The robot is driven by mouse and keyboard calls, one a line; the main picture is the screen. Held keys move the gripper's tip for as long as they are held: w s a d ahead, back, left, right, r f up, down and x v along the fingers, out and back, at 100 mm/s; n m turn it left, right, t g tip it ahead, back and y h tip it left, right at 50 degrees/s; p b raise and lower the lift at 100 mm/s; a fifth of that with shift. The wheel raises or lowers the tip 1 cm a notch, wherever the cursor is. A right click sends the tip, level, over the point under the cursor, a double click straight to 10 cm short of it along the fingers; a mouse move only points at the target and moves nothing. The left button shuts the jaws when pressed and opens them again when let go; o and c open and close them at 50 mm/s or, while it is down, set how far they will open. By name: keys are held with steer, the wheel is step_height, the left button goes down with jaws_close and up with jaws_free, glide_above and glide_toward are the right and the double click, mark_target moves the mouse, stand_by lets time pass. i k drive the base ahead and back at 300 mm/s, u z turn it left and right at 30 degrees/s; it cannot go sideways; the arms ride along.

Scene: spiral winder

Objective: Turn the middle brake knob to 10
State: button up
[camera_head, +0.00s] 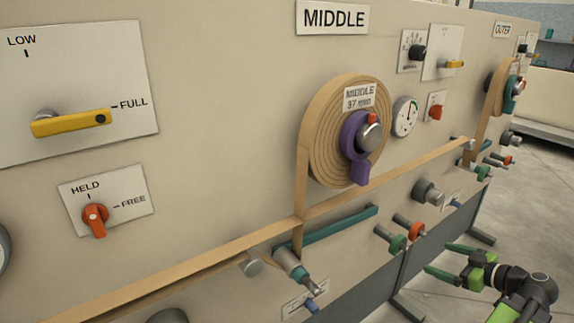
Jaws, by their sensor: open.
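The MIDDLE sign (333,17) heads a section of the beige panel. Right of it, a black knob (418,52) sits on a small white plate with scale marks (408,37); it looks like the middle brake knob. The marks are too small to read, and I cannot tell where the knob points. My gripper (439,258) is at the lower right, in front of the panel's lower part. Its two green fingers are apart with nothing between them. It is well below the black knob and touches nothing that I can see.
A yellow lever (453,64), a round gauge (404,116) and a red knob (436,112) are near the black knob. The tape reel (322,135) with a purple clamp (359,170) juts out to the left. Pegs and rollers (427,192) stick out below. Open floor (535,190) lies at right.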

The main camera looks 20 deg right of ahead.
mark_target(416, 53)
steer(key=k, duration=1)
